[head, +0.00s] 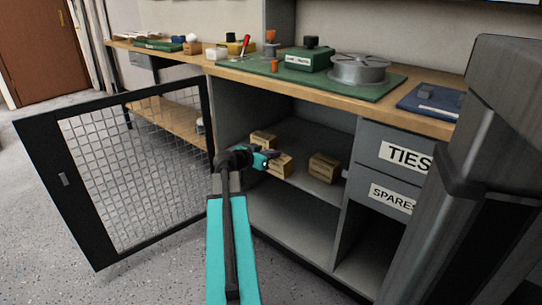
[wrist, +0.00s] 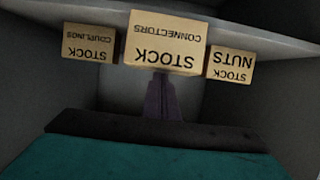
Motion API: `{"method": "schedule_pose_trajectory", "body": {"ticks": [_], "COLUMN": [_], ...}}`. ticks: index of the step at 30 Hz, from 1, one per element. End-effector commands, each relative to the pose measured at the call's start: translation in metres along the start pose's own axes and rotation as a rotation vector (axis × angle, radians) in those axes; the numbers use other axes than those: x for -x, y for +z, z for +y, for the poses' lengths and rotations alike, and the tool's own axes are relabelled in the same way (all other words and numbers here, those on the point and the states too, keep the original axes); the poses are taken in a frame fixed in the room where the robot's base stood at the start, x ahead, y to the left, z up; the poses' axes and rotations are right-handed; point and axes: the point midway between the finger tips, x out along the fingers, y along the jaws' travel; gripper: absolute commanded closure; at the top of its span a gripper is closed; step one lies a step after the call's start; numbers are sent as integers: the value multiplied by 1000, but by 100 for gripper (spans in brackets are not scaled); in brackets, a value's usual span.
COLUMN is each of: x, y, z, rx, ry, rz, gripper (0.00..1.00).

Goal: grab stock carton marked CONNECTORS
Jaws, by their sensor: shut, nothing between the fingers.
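The CONNECTORS carton (wrist: 165,42) is a tan box, upside down in the wrist view, in the middle of three cartons. In the head view the middle carton (head: 283,168) stands on the cabinet shelf, partly hidden by my gripper (head: 272,155). My gripper is shut and empty. In the wrist view its fingers (wrist: 161,90) point at the lower edge of the CONNECTORS carton's labelled face; I cannot tell whether they touch it.
The COUPLINGS carton (wrist: 88,43) and NUTS carton (wrist: 231,65) flank it. The mesh door (head: 135,165) stands open at the left. The worktop (head: 225,72) lies above the shelf; drawers (head: 388,172) are at the right.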

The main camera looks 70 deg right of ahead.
Motion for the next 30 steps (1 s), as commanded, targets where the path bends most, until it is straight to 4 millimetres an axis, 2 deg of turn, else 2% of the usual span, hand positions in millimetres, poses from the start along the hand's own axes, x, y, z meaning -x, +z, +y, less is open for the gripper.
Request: {"method": "schedule_pose_trajectory", "body": {"ticks": [1, 11, 21, 30], "x": [-2, -8, -7, -7], "y": [12, 10, -6, -10], "z": [0, 3, 7, 9], "rx": [-8, -11, -14, -15], "ry": [1, 6, 12, 14], "rz": [-24, -23, -21, -17], "gripper": [100, 100, 100, 100]}}
